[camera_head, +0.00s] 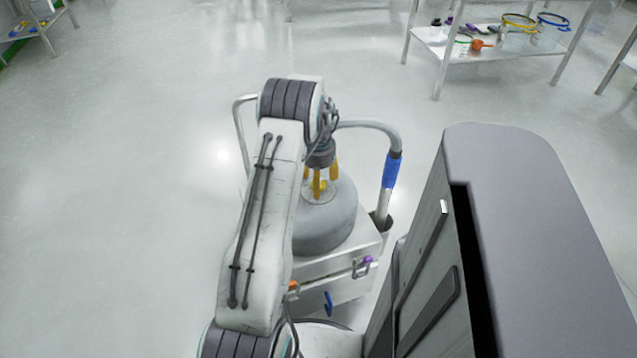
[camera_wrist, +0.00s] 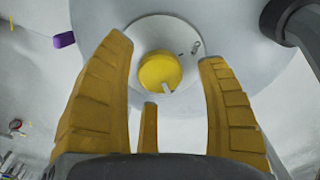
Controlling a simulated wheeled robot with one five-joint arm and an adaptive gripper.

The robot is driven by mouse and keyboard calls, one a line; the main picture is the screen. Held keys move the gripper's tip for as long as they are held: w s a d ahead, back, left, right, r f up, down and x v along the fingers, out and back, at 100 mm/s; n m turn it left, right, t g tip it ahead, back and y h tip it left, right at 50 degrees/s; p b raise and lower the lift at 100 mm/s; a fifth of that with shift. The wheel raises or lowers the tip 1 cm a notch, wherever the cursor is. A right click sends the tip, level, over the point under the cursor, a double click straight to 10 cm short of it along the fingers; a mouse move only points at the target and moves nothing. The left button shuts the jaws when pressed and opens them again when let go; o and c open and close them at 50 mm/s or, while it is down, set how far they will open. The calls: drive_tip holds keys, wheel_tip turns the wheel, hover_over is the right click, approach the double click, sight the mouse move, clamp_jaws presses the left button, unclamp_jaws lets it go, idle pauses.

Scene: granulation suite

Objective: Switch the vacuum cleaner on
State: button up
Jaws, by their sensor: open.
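The vacuum cleaner has a rounded grey top (camera_head: 325,228) and shows beyond my arm in the head view. In the wrist view its grey top (camera_wrist: 225,30) carries a pale round plate (camera_wrist: 190,32) with a yellow round knob (camera_wrist: 158,70). A small pale pointer (camera_wrist: 168,87) sits at the knob's lower edge. My gripper (camera_head: 319,178) is over the cleaner's top, its yellow fingers pointing down. In the wrist view my gripper (camera_wrist: 165,50) is open, with the knob between its spread fingers. I cannot tell whether any finger touches the knob.
A hose with a blue grip (camera_head: 391,170) rises right of the cleaner's top. A tall grey cabinet-like body (camera_head: 530,190) fills the right foreground. A metal table (camera_head: 430,42) with small items stands at the back right. The floor (camera_head: 120,180) at left is clear.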

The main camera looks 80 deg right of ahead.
wheel_tip(320, 180, up, 11)
idle(0.5)
idle(0.7)
